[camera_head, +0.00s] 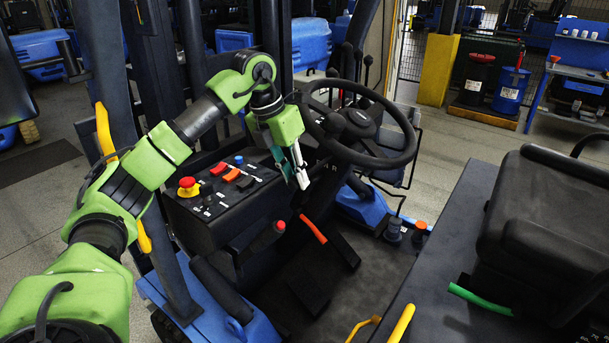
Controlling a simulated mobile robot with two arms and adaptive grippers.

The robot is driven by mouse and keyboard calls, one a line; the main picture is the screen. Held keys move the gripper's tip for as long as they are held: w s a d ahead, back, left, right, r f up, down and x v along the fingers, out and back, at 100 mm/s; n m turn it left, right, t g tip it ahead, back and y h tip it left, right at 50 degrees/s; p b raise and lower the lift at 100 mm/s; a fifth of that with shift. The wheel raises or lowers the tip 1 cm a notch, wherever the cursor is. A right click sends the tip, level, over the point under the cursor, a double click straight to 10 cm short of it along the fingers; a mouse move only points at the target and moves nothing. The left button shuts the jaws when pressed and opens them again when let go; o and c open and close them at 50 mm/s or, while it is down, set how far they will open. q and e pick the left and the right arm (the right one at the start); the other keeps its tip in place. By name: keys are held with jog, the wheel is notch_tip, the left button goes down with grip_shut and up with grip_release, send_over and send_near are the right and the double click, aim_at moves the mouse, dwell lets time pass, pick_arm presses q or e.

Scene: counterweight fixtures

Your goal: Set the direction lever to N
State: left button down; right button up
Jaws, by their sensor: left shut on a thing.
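My left gripper (300,178) reaches in from the left and points down beside the steering column, just left of the steering wheel (392,150). Its fingers are shut on the direction lever, which is mostly hidden by them. The lever's exact position cannot be read from this view. Small white markings show near the fingers on the dark console (212,232), but they are too small to read surely. My right gripper is not in view.
A red-topped lever (279,227) and an orange-red handle (313,229) stand below my gripper. The black seat (545,225) is at right.

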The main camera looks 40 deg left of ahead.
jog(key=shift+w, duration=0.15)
pick_arm(q)
jog(key=c, duration=1.8)
grip_release()
jog(key=shift+c, duration=0.2)
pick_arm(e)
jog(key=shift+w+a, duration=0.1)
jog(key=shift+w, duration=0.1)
pick_arm(q)
jog(key=v, duration=1.2)
jog(key=shift+f, duration=0.15)
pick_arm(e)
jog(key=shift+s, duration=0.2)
